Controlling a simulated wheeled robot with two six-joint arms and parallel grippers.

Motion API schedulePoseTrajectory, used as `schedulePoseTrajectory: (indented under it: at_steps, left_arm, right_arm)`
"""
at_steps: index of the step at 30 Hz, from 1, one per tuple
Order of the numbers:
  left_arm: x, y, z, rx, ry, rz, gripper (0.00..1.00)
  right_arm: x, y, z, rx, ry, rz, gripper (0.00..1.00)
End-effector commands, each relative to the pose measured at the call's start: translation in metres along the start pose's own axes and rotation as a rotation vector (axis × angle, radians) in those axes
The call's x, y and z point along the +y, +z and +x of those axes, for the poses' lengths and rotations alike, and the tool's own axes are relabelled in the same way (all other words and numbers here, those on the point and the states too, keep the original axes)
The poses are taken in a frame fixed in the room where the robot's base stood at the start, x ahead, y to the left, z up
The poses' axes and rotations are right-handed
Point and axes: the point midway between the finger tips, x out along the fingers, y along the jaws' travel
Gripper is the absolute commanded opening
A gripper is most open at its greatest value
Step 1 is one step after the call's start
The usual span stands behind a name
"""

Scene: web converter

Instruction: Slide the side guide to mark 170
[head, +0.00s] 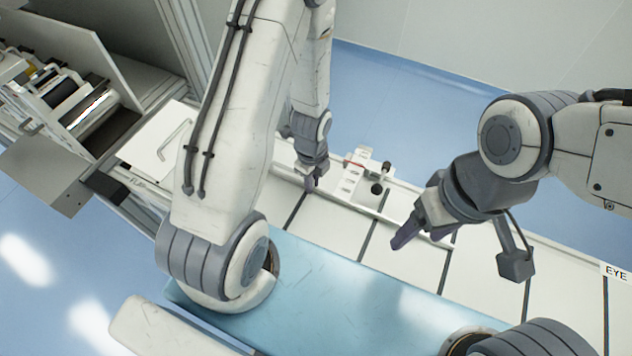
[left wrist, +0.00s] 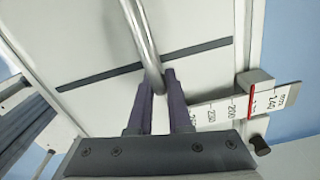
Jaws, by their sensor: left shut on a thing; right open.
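The side guide is a long round metal rail (left wrist: 142,45) in the left wrist view, above the white table. My left gripper (left wrist: 161,80) is shut on it, one dark finger on each side. In the head view my left gripper (head: 314,184) is at the far side of the white table. A white scale strip (left wrist: 219,112) with printed numbers runs through a grey block with a red line (left wrist: 250,104). The red line lies between the 140 and 200 labels; no 170 label is readable. My right gripper (head: 400,238) is open and empty above the table.
A dark knob (head: 377,188) stands by the scale in the head view. Dark crossbars divide the white table (head: 330,218). A light blue sheet (head: 330,290) lies in front. A machine with rollers (head: 95,115) and a white panel with a hex key (head: 165,143) are at left.

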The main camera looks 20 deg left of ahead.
Motion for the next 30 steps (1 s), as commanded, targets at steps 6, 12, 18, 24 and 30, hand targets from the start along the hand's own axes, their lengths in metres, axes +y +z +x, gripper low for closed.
schedulePoseTrajectory:
  at_steps: [6, 12, 18, 24, 30]
  left_arm:
    - [0.002, 0.0, -0.001, 0.0, 0.002, 0.001, 0.52]
    - [0.002, 0.0, 0.0, 0.0, 0.001, 0.001, 0.52]
    - [0.001, 0.0, -0.011, 0.0, 0.0, 0.0, 0.52]
    - [0.0, 0.0, -0.045, -0.003, -0.006, 0.0, 0.52]
    - [0.0, 0.0, -0.078, -0.002, -0.005, 0.001, 0.52]
  right_arm:
    - [0.0, 0.0, 0.001, 0.0, 0.0, 0.0, 0.69]
    - [0.0, 0.0, 0.002, 0.0, 0.0, 0.0, 0.69]
    - [-0.001, 0.0, -0.007, 0.0, 0.0, 0.001, 0.69]
    - [-0.002, -0.001, -0.023, 0.001, 0.0, 0.001, 0.69]
    - [-0.001, -0.001, -0.018, 0.0, 0.0, 0.001, 0.69]
